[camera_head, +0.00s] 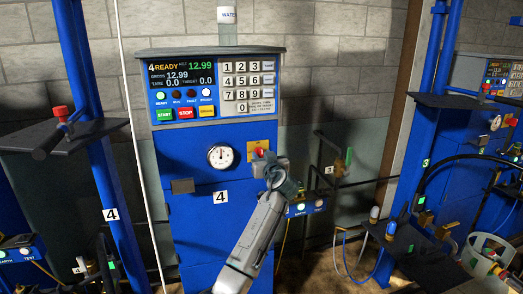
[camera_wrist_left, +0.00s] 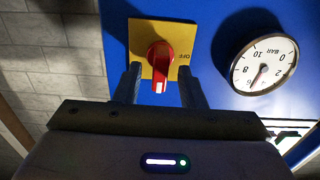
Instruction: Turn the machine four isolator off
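The machine four isolator is a red rotary knob (camera_head: 259,152) on a yellow plate, on the blue cabinet right of the gauge. In the left wrist view, which is upside down, the red knob (camera_wrist_left: 160,66) stands on its yellow plate (camera_wrist_left: 172,30), with its handle upright in the picture. The word OFF shows at the plate's right edge, beside the handle. My left gripper (camera_wrist_left: 160,88) is open, one finger on each side of the knob, with gaps showing; I see no clear contact. In the head view my left gripper (camera_head: 272,168) partly covers the plate. My right gripper is out of view.
A round pressure gauge (camera_head: 220,156) sits left of the isolator and also shows in the left wrist view (camera_wrist_left: 264,65). The control panel (camera_head: 216,88) with display and keypad is above. A "4" label (camera_head: 220,197) is below. Blue posts and pipes stand on both sides.

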